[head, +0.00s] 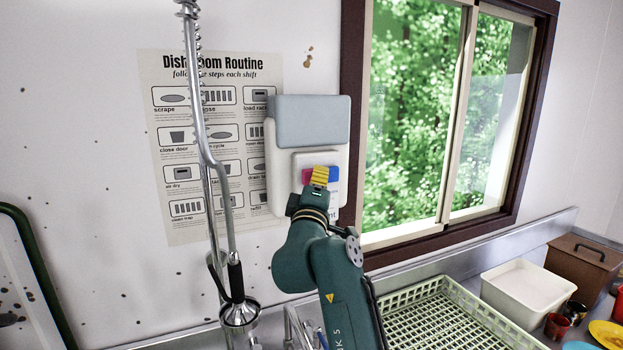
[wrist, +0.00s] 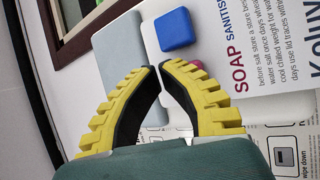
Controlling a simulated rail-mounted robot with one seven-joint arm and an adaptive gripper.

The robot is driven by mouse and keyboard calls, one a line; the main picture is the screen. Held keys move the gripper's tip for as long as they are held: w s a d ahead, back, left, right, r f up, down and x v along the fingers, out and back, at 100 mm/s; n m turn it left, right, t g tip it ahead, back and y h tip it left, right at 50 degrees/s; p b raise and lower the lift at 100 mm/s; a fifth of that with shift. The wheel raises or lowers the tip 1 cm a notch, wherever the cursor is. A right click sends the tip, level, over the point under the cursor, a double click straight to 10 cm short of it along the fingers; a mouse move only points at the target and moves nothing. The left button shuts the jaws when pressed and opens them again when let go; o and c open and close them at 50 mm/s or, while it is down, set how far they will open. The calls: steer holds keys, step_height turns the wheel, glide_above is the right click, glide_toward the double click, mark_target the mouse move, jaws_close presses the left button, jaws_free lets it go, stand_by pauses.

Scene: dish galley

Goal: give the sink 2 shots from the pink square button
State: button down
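The soap dispenser (head: 340,130) hangs on the wall, with a grey-blue upper cover and a white body. Its raised panel carries a pink button (head: 307,177) at left and a blue button (head: 334,174) at right. My gripper (head: 320,170) is in front of this panel, its yellow fingers covering part of the buttons. In the wrist view my gripper (wrist: 159,68) has its fingertips together with nothing between them. The blue square button (wrist: 174,30) shows whole there. The pink button (wrist: 197,64) is mostly hidden behind the right finger. Contact with it cannot be told.
A spring-hose tap (head: 212,150) stands left of my arm, before a routine poster (head: 180,225). A window (head: 440,120) is at right. A pale green rack (head: 410,295), a white tub (head: 520,285) and a brown box (head: 580,265) stand on the counter at right.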

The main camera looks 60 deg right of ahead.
steer(key=shift+w+d, duration=0.5)
steer(key=shift+w, duration=0.1)
stand_by(0.7)
steer(key=shift+s+a, duration=0.8)
steer(key=shift+s, duration=0.15)
steer(key=s+a, duration=0.1)
steer(key=s, duration=0.1)
steer(key=s+a+p, duration=0.1)
steer(key=s+a, duration=0.1)
stand_by(0.4)
stand_by(0.8)
